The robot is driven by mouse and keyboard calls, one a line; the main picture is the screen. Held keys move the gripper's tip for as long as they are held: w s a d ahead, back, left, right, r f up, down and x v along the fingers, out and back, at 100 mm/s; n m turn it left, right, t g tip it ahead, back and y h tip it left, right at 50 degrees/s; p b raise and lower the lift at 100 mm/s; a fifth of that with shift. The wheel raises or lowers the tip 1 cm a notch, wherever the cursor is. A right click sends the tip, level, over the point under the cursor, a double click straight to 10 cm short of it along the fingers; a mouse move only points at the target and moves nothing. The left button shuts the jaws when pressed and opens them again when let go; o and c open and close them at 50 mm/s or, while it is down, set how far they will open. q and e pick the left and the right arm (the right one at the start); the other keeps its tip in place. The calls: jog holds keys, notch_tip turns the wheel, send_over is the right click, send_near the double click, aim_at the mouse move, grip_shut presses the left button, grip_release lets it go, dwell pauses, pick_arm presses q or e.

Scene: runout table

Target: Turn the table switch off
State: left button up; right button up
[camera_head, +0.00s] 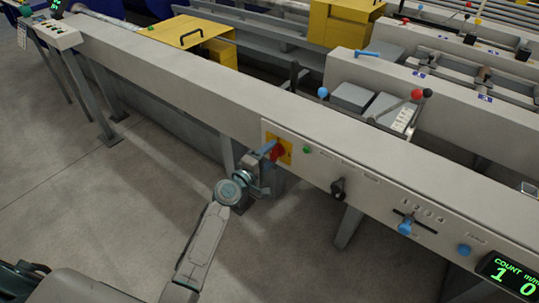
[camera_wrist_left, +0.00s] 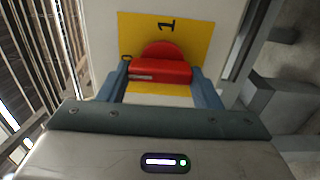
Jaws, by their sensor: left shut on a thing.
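The table switch is a red rotary knob (camera_head: 278,149) on a yellow plate (camera_head: 287,158) at the left end of the table's front panel. In the left wrist view the red knob (camera_wrist_left: 161,71) sits on the yellow plate (camera_wrist_left: 200,40), with a "1" above it. My left gripper (camera_head: 270,152) is at the switch. Its two blue-grey fingers (camera_wrist_left: 163,88) stand on either side of the knob's bar and are shut on it. The bar lies across the wrist picture. My right gripper is not in view.
Right of the switch, the panel carries a green button (camera_head: 307,150), a black knob (camera_head: 338,188), a lever with a blue knob (camera_head: 405,227), another blue knob (camera_head: 463,249) and a green count display (camera_head: 510,275). Open grey floor (camera_head: 100,220) lies in front.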

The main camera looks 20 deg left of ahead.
pick_arm(q)
jog(key=shift+f, duration=0.1)
jog(key=o, duration=1)
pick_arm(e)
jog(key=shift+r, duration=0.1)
pick_arm(q)
jog(key=v, duration=1)
jog(key=shift+s+b, duration=0.4)
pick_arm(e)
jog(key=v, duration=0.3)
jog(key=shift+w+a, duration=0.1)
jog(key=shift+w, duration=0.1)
pick_arm(q)
jog(key=shift+a, duration=0.15)
